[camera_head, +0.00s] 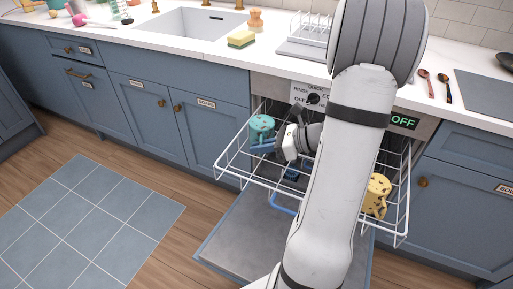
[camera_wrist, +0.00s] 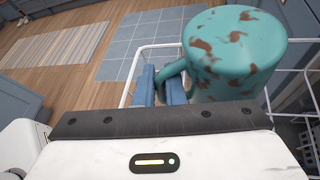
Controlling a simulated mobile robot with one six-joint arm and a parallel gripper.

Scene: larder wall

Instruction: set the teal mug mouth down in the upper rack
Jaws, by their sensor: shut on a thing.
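The teal mug (camera_head: 262,125) with brown patches is at the left part of the pulled-out upper rack (camera_head: 228,170). In the wrist view the teal mug (camera_wrist: 235,50) shows its closed base upward, so its mouth faces down. My gripper (camera_head: 268,147) has its blue fingers shut on the mug's handle; the gripper (camera_wrist: 160,88) also shows in the wrist view. The mug's rim is hidden, and I cannot tell whether it touches the rack wires.
A yellow mug (camera_head: 377,196) stands at the rack's right side, partly behind my arm. The open dishwasher door (camera_head: 240,245) lies below. The counter above holds a sponge (camera_head: 241,39), a dish rack (camera_head: 300,45) and spoons (camera_head: 445,88). The rack's front left looks clear.

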